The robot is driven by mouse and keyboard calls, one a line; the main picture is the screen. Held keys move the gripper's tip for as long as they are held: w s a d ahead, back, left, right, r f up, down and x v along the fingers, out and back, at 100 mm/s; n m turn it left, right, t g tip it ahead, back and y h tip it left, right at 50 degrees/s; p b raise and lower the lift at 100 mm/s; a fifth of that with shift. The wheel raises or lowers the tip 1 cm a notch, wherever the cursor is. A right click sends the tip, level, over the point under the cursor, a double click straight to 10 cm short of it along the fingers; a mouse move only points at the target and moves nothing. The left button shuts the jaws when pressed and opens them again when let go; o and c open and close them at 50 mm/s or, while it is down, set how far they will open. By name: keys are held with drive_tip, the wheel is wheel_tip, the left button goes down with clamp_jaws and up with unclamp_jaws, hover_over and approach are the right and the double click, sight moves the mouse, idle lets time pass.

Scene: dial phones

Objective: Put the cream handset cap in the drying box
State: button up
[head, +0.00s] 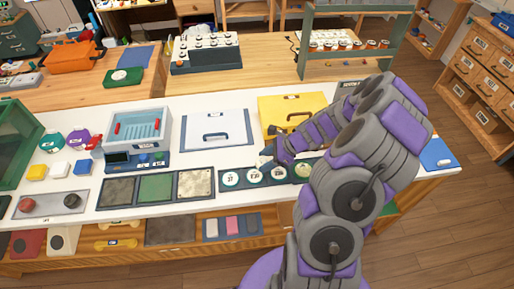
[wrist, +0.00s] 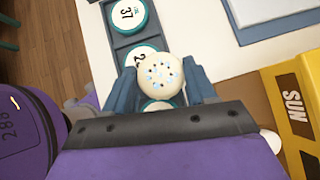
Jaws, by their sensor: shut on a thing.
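My gripper (wrist: 163,86) is shut on the cream handset cap (wrist: 161,74), a round cap with small holes and pale blue specks on its face. No box carries a readable drying label. An open grey box with a light blue inside and red clips (head: 143,125) stands left of centre.
The dark disc tray (head: 240,187) lies under my gripper. A white case with a handle (head: 216,130) lies between the grey box and the yellow case. A tray of three pads (head: 136,188) is at front left. A green-framed case (head: 17,145) stands far left.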

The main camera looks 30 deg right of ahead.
drive_tip(key=w, duration=0.3)
drive_tip(key=w+d+b, duration=0.1)
drive_tip(key=w, duration=0.2)
drive_tip(key=w+d+f+b, duration=0.1)
drive_tip(key=w, duration=0.2)
drive_tip(key=shift+w, duration=0.15)
wheel_tip(320, 180, down, 4)
drive_tip(key=shift+r+b, duration=0.2)
drive_tip(key=shift+b, duration=0.8)
drive_tip(key=shift+r, duration=0.1)
drive_tip(key=o, duration=0.8)
